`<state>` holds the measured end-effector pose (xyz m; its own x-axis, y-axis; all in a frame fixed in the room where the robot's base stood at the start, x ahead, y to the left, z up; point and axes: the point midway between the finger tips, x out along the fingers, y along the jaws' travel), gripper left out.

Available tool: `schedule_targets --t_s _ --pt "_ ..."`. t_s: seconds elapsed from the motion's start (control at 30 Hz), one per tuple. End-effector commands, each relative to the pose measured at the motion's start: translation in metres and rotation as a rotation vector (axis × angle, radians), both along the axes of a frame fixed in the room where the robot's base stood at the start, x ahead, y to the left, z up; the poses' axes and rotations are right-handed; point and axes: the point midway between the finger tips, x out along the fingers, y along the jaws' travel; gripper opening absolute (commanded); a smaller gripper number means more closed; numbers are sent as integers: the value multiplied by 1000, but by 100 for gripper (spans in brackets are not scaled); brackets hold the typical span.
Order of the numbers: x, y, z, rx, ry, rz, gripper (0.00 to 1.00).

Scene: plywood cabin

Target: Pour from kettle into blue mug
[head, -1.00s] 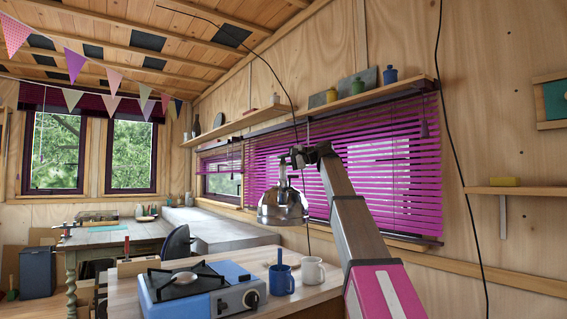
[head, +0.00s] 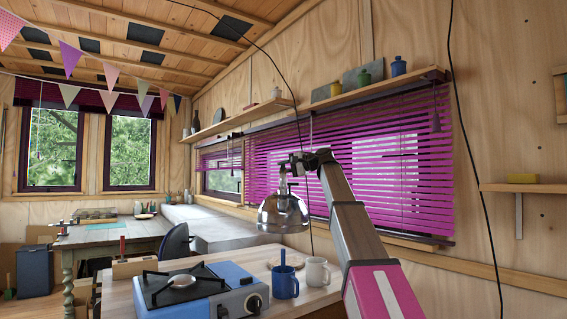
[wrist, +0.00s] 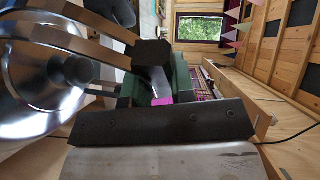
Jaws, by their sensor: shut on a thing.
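The shiny metal kettle (head: 283,213) hangs in the air from my gripper (head: 296,164), above the back of the counter. My gripper is shut on the kettle's handle. In the wrist view the kettle (wrist: 42,80) fills the left side, and my gripper (wrist: 152,82) shows dark jaws at the handle. The blue mug (head: 285,284) stands upright on the counter below the kettle, with a blue stick-like thing rising from it. The kettle is apart from the mug. The mug's inside is hidden, and no stream of liquid shows.
A white mug (head: 317,271) stands just right of the blue mug. A blue camping stove (head: 228,292) sits left of it on the wooden counter (head: 120,296). Purple blinds (head: 390,165) and a shelf with small jars (head: 350,97) are behind my arm.

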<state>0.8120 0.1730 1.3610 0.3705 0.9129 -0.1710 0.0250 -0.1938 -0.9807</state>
Motion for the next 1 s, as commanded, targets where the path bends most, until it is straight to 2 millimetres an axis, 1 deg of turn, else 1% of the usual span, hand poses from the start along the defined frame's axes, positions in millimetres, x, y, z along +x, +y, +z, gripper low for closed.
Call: schedule_targets --t_s 0.27,0.3,0.4,0.5,0.7,1.0 --pt "-1 0 -46 6 1 -1 0" --pt "-2 0 -56 4 0 -1 0" --pt "-1 0 -74 4 0 -1 0" --pt "-1 0 -86 5 -1 -1 0" --pt "0 0 -97 6 -2 -2 0" --pt "1 0 -97 6 -3 -1 0"
